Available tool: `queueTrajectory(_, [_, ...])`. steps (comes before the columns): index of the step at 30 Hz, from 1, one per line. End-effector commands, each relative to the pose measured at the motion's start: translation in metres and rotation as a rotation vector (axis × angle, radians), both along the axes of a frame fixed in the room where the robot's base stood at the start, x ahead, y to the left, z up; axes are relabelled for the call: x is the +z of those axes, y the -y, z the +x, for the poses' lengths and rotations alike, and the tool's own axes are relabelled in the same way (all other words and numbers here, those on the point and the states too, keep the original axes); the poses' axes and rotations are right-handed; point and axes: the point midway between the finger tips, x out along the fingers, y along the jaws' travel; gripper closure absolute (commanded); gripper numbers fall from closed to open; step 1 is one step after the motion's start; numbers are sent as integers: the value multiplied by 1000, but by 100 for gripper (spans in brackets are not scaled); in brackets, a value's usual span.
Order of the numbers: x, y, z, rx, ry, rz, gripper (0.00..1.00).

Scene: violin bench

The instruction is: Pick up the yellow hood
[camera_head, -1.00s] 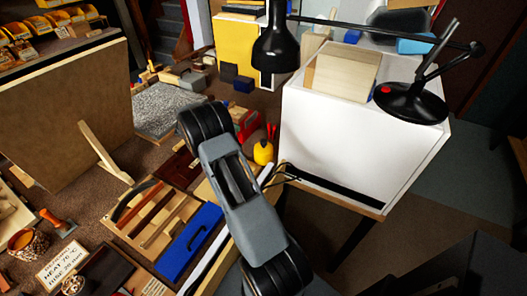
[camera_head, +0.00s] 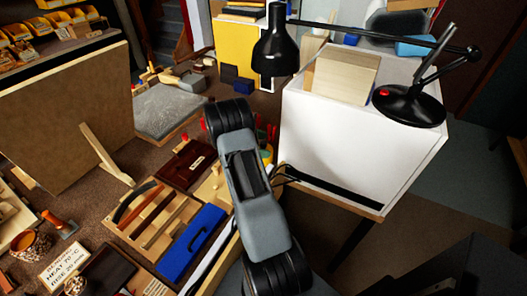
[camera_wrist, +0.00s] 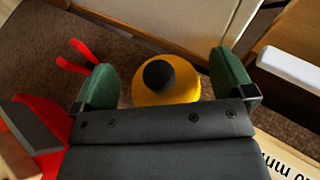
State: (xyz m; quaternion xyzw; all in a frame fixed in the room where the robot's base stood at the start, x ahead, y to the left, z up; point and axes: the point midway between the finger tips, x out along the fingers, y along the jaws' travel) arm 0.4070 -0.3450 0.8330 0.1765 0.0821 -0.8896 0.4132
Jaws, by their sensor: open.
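The yellow hood (camera_wrist: 166,88) is a rounded yellow piece with a black knob on top. In the wrist view it sits between the two green finger pads of my gripper (camera_wrist: 165,80), which are apart, with a gap on each side. Its near edge is hidden by the dark gripper body.
Red handles (camera_wrist: 76,56) and a red object with a grey part (camera_wrist: 42,125) lie left of my gripper. A white cabinet (camera_head: 335,140) stands close on the right, with a black lamp (camera_head: 276,50) above. A blue box (camera_head: 190,243) lies in front.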

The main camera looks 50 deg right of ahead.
Motion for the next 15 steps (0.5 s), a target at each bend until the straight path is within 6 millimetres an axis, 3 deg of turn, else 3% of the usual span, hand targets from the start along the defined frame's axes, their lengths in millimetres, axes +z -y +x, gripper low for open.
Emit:
queueTrajectory(4, [-6, 12, -11, -1, 0, 0, 0])
queueTrajectory(11, [-8, 14, -12, 1, 0, 0, 0])
queueTrajectory(15, [-8, 14, -12, 1, 1, 1, 12])
